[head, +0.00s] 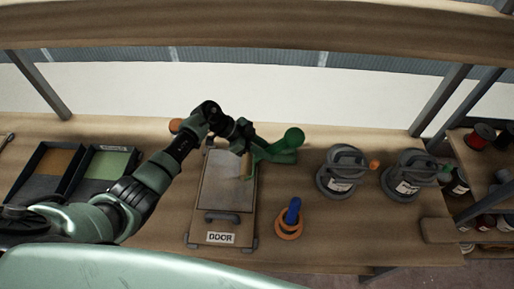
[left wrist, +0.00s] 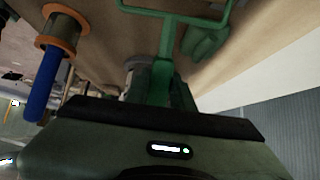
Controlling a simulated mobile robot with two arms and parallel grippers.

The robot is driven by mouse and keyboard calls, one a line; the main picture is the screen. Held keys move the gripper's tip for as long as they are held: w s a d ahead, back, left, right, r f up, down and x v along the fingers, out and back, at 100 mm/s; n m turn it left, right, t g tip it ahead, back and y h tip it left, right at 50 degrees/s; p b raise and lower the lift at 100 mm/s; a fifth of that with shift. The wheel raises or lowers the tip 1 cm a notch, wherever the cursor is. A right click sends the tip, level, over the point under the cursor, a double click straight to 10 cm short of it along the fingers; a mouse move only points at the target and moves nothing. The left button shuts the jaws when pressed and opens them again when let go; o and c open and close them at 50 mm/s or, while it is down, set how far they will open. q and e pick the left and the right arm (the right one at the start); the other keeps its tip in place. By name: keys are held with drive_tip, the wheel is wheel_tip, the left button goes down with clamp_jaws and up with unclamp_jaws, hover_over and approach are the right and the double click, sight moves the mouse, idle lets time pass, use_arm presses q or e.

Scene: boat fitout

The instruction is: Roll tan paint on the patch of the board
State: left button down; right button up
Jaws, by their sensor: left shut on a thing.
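The board (head: 208,222), labelled DOOR, lies on the bench with a grey area (head: 218,172) on its upper part. My left gripper (head: 243,135) is over the board's far right corner, shut on the green-handled paint roller. The roller's tan sleeve (head: 246,166) is over the right side of the grey area; I cannot tell if it touches. The roller's green handle and frame (left wrist: 166,62) show in the left wrist view. My right gripper is out of view.
A green paint tray (head: 110,163) stands beside the tan one. A green object (head: 285,145) is right of my gripper. An orange ring base with a blue handle (head: 291,215) stands right of the board. Two grey cans (head: 340,177) are farther right, before a shelf with spools (head: 482,136).

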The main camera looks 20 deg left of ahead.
use_arm(q)
drive_tip(key=shift+w+d, duration=0.2)
drive_tip(key=shift+d, duration=0.5)
drive_tip(key=shift+a, duration=0.1)
drive_tip(key=a, duration=0.2)
drive_tip(key=s+a+p, duration=0.1)
drive_tip(key=a, duration=0.1)
drive_tip(key=shift+s+a, duration=0.15)
drive_tip(key=shift+a, duration=0.2)
drive_tip(key=a, duration=0.2)
drive_tip(key=s+a, duration=0.1)
drive_tip(key=a, duration=0.1)
drive_tip(key=shift+a+p, duration=0.2)
drive_tip(key=shift+p, duration=0.2)
